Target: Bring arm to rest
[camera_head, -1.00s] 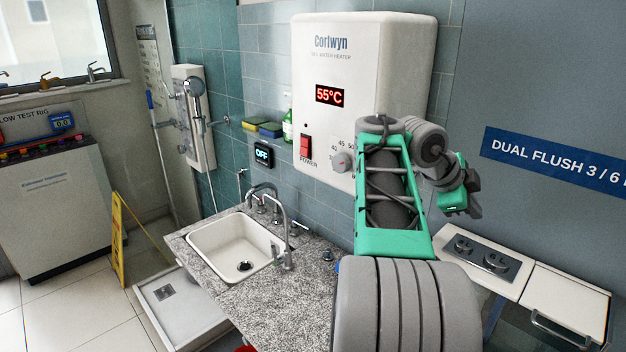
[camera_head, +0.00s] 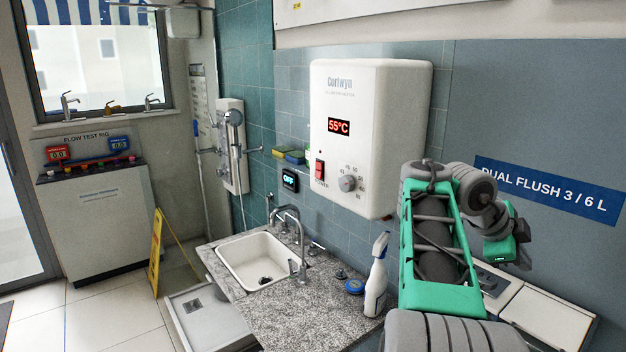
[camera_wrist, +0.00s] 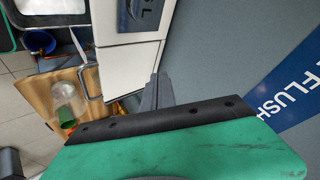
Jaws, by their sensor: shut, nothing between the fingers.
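In the wrist view, the fingers of my gripper (camera_wrist: 157,92) show as narrow grey tips together beyond the green housing. They are shut with nothing between them. The housing hides the lower part of the wrist view.
A white spray bottle (camera_head: 375,285) and a blue round item (camera_head: 354,286) stand on the granite counter (camera_head: 290,315), left of my arm. A sink (camera_head: 258,262) is set in it. The wrist view shows a wooden surface (camera_wrist: 40,92) with a clear cup (camera_wrist: 66,95).

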